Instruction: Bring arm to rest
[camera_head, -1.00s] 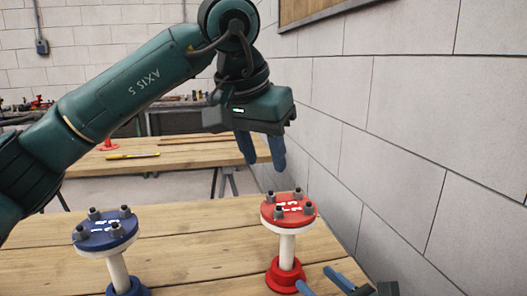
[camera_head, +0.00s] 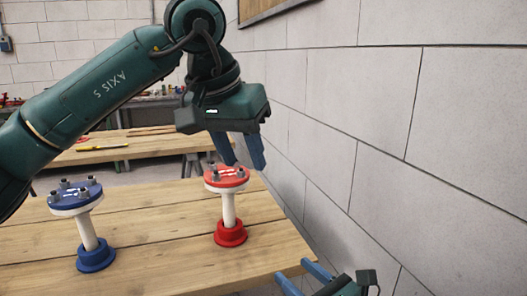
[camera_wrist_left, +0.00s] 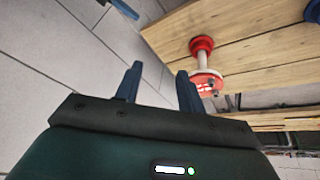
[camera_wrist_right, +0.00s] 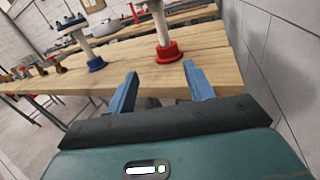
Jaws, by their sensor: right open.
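My left arm comes in from the left in the head view. Its gripper (camera_head: 241,151) hangs above and behind the red-topped pump piece (camera_head: 229,200), its blue fingers pointing down, apart and empty. The left wrist view also shows these fingers (camera_wrist_left: 157,85) spread with nothing between them. My right gripper (camera_head: 303,277) is low at the bottom edge of the head view, past the table's front right corner. In the right wrist view its fingers (camera_wrist_right: 159,82) are apart and empty, pointing toward the table.
A blue-topped piece (camera_head: 87,225) stands on the wooden table (camera_head: 160,248), left of the red one. A block wall (camera_head: 380,110) runs close along the right. A second bench (camera_head: 125,150) with a yellow tool (camera_head: 102,148) stands behind.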

